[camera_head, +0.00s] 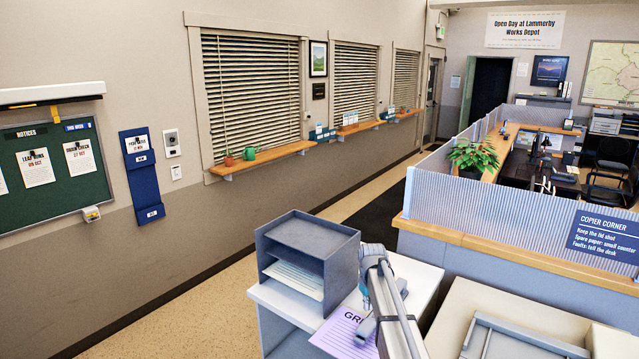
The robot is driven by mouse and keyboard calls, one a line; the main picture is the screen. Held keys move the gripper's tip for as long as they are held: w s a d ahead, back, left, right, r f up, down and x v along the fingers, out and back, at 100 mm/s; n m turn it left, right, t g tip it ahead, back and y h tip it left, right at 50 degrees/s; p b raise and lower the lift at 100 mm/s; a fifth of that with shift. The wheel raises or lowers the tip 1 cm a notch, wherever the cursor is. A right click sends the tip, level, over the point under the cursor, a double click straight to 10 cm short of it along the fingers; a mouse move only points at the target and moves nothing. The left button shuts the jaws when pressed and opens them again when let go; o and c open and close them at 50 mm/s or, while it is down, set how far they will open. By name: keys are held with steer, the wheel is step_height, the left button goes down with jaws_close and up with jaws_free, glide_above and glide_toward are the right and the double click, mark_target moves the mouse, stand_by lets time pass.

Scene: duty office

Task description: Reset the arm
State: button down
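My arm reaches in from the bottom edge, over a white-topped counter (418,272). My gripper (378,306) is at the arm's far end, seen from behind and above, just over or beside a lilac sheet (340,333) with large letters beginning "GR". The arm covers part of the sheet. The fingertips are small and partly hidden by the arm links, so I cannot tell if they are open or shut, or whether they touch the sheet. No held thing shows.
A grey paper tray unit (308,252) with sheets stands close left of my gripper. A copier (520,318) is at the lower right. A wood-topped partition (500,245) stands behind. The floor (190,318) on the left is clear, along a wall with a notice board (50,200).

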steer(key=shift+r, duration=0.1)
stand_by(0.3)
steer(key=shift+s, duration=0.3)
steer(key=s+d+f+m+b, duration=0.1)
steer(key=s+f+m+b, duration=0.1)
steer(key=s, duration=1.2)
steer(key=s+f+m+b, duration=0.2)
steer(key=s, duration=1.2)
steer(key=shift+s+d+f+m+b, duration=0.2)
steer(key=shift+d+f+m+b, duration=0.15)
steer(key=shift+d+m, duration=0.05)
